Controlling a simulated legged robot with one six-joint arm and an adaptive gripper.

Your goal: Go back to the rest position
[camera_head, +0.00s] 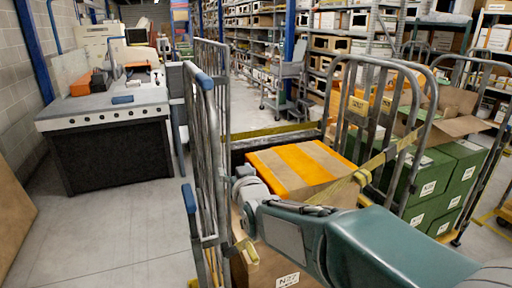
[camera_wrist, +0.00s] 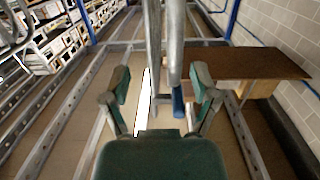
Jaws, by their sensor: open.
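My gripper (camera_wrist: 161,88) is open in the wrist view, with its two green fingers spread apart. Grey metal bars stand between or beyond the fingers; I cannot tell whether they touch. Nothing is held. In the head view my teal arm reaches from the lower right across the roll cage, and its wrist end is beside the left cage frame (camera_head: 208,150). The fingers cannot be made out there.
A cardboard box with orange stripes (camera_head: 296,165) sits in the cage, with a yellow strap (camera_head: 390,152) near it. Green boxes (camera_head: 440,178) stand right. A workbench (camera_head: 105,105) stands left. Grey floor (camera_head: 110,235) is clear in front of it. Racks (camera_head: 270,45) line the back.

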